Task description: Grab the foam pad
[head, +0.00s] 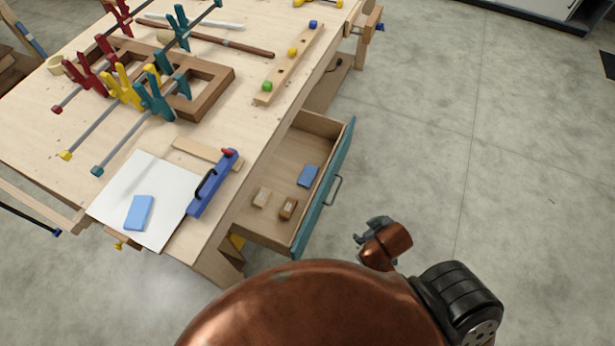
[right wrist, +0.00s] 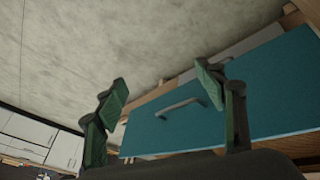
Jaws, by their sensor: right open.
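A light blue rectangular pad (head: 139,212) lies flat on a white sheet (head: 115,203) at the bench's near corner. A smaller, darker blue block (head: 308,176) lies inside the open drawer (head: 272,222). Either could be the foam pad; I cannot tell which from looks alone. My right gripper (head: 366,232) is over the floor, to the right of the drawer's teal front, and apart from both blue pieces. In the right wrist view its jaws (right wrist: 163,82) are open and empty, with the teal drawer front and handle beyond them. My left gripper is not in view.
Two small wooden blocks (head: 262,197) (head: 288,208) share the drawer. A blue tool with a black handle (head: 212,184) lies beside the sheet. Clamps (head: 155,98) and a wooden frame (head: 215,88) fill the bench's back left. The floor at right is clear.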

